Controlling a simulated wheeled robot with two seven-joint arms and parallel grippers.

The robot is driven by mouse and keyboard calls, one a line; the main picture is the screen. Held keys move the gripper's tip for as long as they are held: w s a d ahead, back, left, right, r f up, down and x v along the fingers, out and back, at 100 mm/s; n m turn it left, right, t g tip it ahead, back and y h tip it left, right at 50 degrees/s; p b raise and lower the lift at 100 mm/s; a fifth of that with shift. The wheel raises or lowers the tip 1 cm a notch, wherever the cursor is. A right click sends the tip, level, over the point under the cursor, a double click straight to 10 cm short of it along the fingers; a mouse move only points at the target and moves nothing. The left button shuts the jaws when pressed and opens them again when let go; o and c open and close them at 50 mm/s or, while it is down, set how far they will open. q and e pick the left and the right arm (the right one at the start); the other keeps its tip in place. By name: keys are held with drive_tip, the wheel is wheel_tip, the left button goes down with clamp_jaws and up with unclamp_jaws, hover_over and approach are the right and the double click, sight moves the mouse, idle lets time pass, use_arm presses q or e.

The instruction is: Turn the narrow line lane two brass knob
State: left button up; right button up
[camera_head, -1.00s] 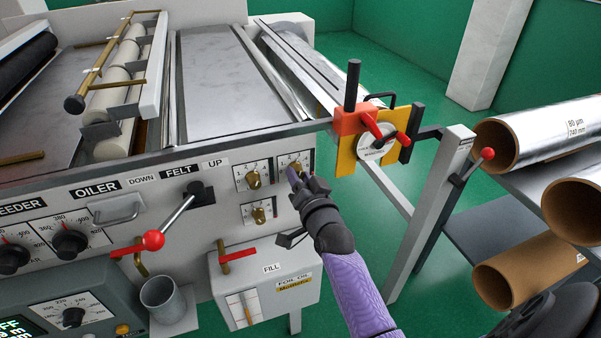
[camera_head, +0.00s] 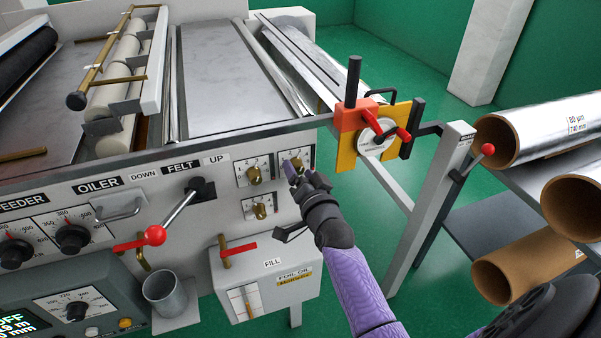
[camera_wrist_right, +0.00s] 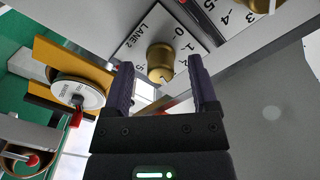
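The lane two brass knob (camera_wrist_right: 160,62) sits on a white dial plate marked "LANE 2" (camera_wrist_right: 148,32) in the right wrist view. In the head view this knob (camera_head: 297,165) is the upper right one of three on the machine's front panel. My right gripper (camera_wrist_right: 163,85) is open. Its two dark fingers stand to either side of the knob's outer end, with a gap visible on both sides. In the head view the right gripper (camera_head: 292,174) partly covers the dial's lower part. My left gripper is not in view.
Two other brass knobs, upper left (camera_head: 255,175) and lower (camera_head: 260,210), are close by. An orange and yellow bracket (camera_head: 352,118) with a red handle stands right of the panel. A red-tipped lever (camera_head: 154,236) and a drip box (camera_head: 262,285) are to the left and below.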

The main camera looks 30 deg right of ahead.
drive_tip(key=p+v, duration=0.2)
drive_tip(key=v, duration=0.8)
drive_tip(key=shift+d, duration=0.1)
